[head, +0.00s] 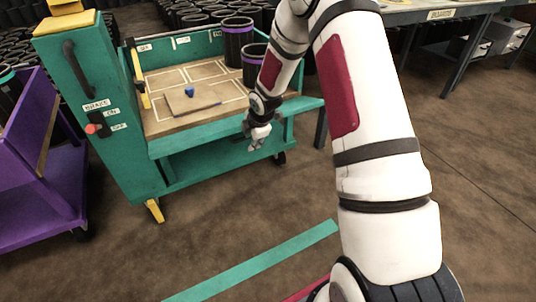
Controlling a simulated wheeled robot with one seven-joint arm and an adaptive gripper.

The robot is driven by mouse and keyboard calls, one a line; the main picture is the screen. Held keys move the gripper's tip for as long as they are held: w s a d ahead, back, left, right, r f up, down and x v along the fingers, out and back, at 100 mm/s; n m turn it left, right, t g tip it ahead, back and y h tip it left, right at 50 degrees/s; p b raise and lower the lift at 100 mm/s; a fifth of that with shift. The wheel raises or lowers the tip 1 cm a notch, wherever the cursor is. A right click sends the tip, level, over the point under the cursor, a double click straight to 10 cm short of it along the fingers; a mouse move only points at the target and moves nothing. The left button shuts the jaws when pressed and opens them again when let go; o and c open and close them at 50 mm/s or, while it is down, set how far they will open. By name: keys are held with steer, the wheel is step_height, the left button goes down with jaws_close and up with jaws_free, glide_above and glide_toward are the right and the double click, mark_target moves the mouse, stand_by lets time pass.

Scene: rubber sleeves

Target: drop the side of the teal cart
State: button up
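The teal cart (160,178) stands at the left, with a wooden deck marked in white lines. Its near side (190,138) is a teal board along the deck's front edge, running right past my gripper to a free corner. The deck shows openly above it; I cannot tell the board's exact tilt. My gripper (257,143) is at the board's right part, in front of it or touching it; I cannot tell which. Its fingers are small and partly merged with the teal behind, so their opening is unclear.
Two black sleeves with purple bands (238,42) stand at the deck's back right. A board with a blue knob (190,98) lies on the deck. A brake lever with a red knob (95,129) is on the end post. A purple cart (45,200) stands left.

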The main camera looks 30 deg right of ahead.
steer(key=s+r, duration=0.3)
steer(key=s, duration=0.9)
steer(key=shift+s+b, duration=0.3)
steer(key=shift+b, duration=0.05)
stand_by(0.6)
steer(key=shift+a, duration=0.1)
stand_by(0.4)
steer(key=v, duration=1.2)
stand_by(0.4)
steer(key=shift+w, duration=0.1)
